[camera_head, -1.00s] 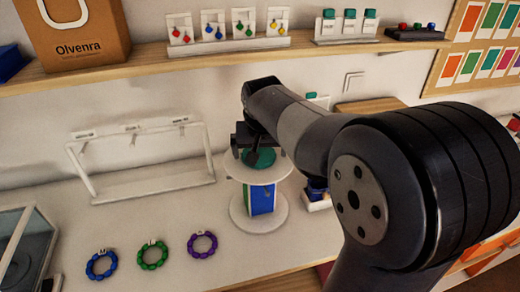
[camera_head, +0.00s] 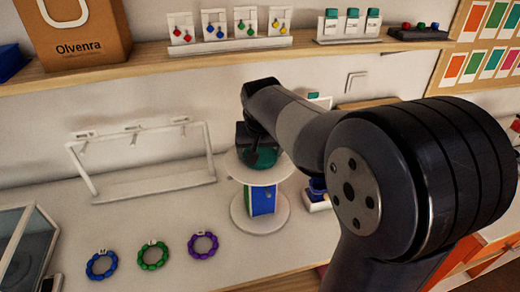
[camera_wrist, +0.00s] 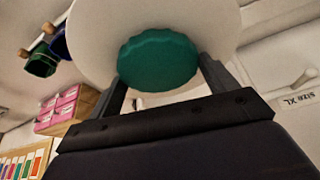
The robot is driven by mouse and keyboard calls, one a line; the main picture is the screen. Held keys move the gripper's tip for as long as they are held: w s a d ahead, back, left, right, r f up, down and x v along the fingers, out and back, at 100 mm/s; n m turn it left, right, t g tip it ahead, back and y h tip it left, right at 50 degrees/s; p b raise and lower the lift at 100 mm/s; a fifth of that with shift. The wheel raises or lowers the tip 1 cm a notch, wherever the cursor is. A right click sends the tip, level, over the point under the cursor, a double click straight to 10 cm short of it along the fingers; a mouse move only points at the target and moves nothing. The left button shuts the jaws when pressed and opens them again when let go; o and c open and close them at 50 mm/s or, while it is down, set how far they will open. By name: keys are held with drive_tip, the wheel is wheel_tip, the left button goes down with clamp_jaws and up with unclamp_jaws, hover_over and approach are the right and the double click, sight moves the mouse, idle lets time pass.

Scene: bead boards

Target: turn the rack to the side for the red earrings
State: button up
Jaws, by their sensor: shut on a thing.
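The rack (camera_head: 240,210) is a small round stand on the white counter, with a white top disc, a white base disc and coloured side panels between them. A blue panel, a green panel at the right edge and a pale one at the left edge show. A green knob (camera_wrist: 158,60) sits on the top disc. My gripper (camera_head: 257,155) reaches down from above and is shut on the green knob, with one finger on each side in the wrist view. The red earrings (camera_head: 181,30) hang on a white card at the left of the upper shelf.
Blue (camera_head: 102,265), green (camera_head: 152,256) and purple (camera_head: 203,245) bead bracelets lie on the counter left of the rack. A white bar stand (camera_head: 150,187) stands behind them. A small box with blue items (camera_head: 318,198) is close on the rack's right.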

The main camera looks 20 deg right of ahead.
drive_tip(key=shift+c, duration=1)
drive_tip(key=m+h, duration=0.1)
drive_tip(key=m, duration=0.1)
drive_tip(key=m+b, duration=0.1)
drive_tip(key=m, duration=0.1)
drive_tip(key=shift+a+m+g+h, duration=0.1)
drive_tip(key=shift+m+g+h, duration=0.2)
drive_tip(key=shift+h, duration=0.1)
drive_tip(key=m+g+h, duration=0.1)
drive_tip(key=m, duration=0.3)
drive_tip(key=shift+w+m+b, duration=0.15)
drive_tip(key=shift+m+b, duration=0.15)
drive_tip(key=shift+b, duration=0.05)
drive_tip(key=m+g, duration=0.1)
drive_tip(key=m, duration=0.1)
drive_tip(key=m+g+h, duration=0.1)
drive_tip(key=m, duration=0.1)
drive_tip(key=shift+w+a+r+m, duration=0.1)
drive_tip(key=shift+m, duration=0.2)
drive_tip(key=shift+m+g+p, duration=0.5)
drive_tip(key=shift+m+g, duration=0.3)
drive_tip(key=shift+m, duration=1.2)
